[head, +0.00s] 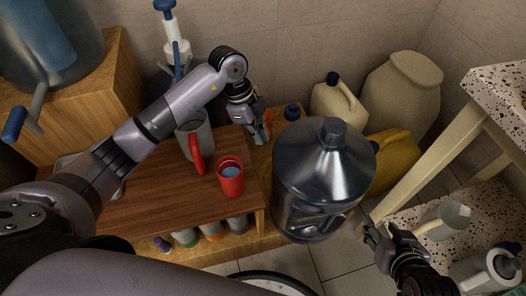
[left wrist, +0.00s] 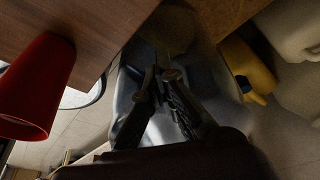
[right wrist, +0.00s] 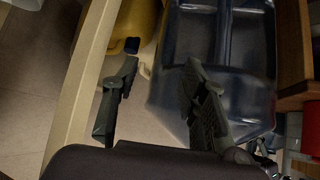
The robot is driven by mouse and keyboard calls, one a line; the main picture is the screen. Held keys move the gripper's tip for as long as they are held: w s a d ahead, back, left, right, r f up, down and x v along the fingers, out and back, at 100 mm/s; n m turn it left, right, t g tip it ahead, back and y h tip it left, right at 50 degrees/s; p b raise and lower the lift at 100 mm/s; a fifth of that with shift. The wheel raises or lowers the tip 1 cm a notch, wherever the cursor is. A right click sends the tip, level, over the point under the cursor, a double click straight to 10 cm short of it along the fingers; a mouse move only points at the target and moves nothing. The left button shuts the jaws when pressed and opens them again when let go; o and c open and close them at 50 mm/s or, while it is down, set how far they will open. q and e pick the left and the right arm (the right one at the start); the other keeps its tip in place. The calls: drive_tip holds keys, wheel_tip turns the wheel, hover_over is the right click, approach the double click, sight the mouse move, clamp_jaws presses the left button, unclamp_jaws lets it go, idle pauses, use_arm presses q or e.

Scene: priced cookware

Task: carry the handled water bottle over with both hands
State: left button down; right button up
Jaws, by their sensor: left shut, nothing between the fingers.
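The handled water bottle (head: 325,170) is large, clear bluish and upright, with a dark cap and a moulded handle low on its near side. It also shows in the right wrist view (right wrist: 235,60), and part of it shows behind the fingers in the left wrist view. My left gripper (head: 262,136) is shut and empty, just left of the bottle's shoulder; its fingertips are close together in its wrist view (left wrist: 163,73). My right gripper (head: 371,222) is open and empty at the bottle's lower right; its fingers are spread in its wrist view (right wrist: 162,64). Contact with the bottle cannot be told.
A red cup (head: 231,177) and a grey mug with red handle (head: 195,138) stand on the wooden table (head: 150,205) at left. Beige jugs (head: 400,88) and a yellow jug (head: 396,160) stand behind the bottle. A speckled table (head: 500,95) with a pale leg is at right.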

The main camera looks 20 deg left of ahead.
use_arm(q)
drive_tip(key=b+x, duration=0.1)
drive_tip(key=x, duration=0.5)
drive_tip(key=shift+f+b, duration=0.25)
drive_tip(key=shift+b, duration=0.1)
use_arm(e)
drive_tip(key=w+a+r+t+y, duration=0.1)
drive_tip(key=w+a+r+t, duration=0.1)
drive_tip(key=w+r+t, duration=0.3)
wheel_tip(320, 180, up, 2)
drive_tip(key=shift+w+a+r, duration=0.2)
drive_tip(key=shift+w+a, duration=0.15)
drive_tip(key=shift+w, duration=0.25)
use_arm(q)
drive_tip(key=shift+d+p, duration=1)
use_arm(e)
drive_tip(key=s+d+f+g+h, duration=0.1)
drive_tip(key=s+d+f+g, duration=0.1)
drive_tip(key=s+f+g, duration=0.3)
wheel_tip(320, 180, down, 2)
drive_tip(key=shift+s+d+f, duration=0.2)
drive_tip(key=shift+s+d, duration=0.1)
drive_tip(key=shift+s, duration=0.25)
drive_tip(key=shift+s, duration=0.1)
